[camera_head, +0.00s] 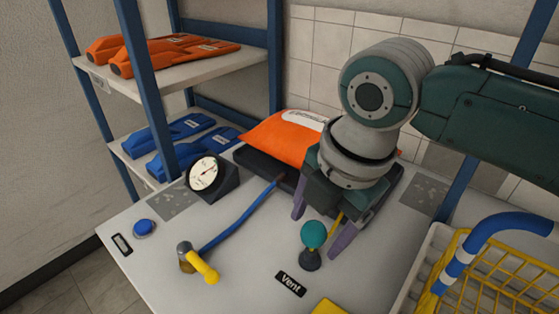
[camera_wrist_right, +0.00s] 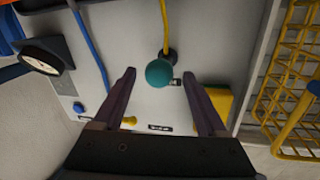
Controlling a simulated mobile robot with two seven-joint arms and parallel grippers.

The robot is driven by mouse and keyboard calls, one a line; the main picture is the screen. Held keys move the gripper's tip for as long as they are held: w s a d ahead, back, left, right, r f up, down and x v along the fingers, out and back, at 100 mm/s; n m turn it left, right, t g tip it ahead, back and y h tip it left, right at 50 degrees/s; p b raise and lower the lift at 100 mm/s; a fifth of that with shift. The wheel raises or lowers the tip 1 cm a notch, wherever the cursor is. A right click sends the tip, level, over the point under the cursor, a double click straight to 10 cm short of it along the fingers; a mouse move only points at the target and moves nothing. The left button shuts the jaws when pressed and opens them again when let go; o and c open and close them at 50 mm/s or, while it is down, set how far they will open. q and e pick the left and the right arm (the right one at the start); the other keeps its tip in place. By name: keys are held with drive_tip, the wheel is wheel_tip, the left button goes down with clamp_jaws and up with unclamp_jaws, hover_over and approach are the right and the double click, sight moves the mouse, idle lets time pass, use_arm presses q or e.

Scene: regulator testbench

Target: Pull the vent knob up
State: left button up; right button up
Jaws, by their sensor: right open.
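The vent knob is a teal ball (camera_head: 313,234) on a dark flared base, standing on the white bench just behind the black "Vent" label (camera_head: 290,284). My right gripper (camera_head: 320,226) points down at the knob, its two purple fingers spread. In the right wrist view the teal ball (camera_wrist_right: 160,73) shows between the open fingertips (camera_wrist_right: 159,77), with a gap on each side. I cannot tell whether the tips are level with the ball. The gripper holds nothing. My left gripper is not in view.
A pressure gauge (camera_head: 204,174), a yellow-handled valve (camera_head: 204,266) with a blue hose (camera_head: 243,216) and a blue button (camera_head: 145,228) are left of the knob. An orange pack (camera_head: 280,138) lies behind. A yellow wire basket (camera_head: 490,265) is at right; a yellow block (camera_head: 328,307) is in front.

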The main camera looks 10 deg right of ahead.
drive_tip(key=shift+w+f, duration=0.1)
drive_tip(key=shift+f, duration=0.4)
drive_tip(key=shift+c, duration=0.3)
clamp_jaws()
idle(0.8)
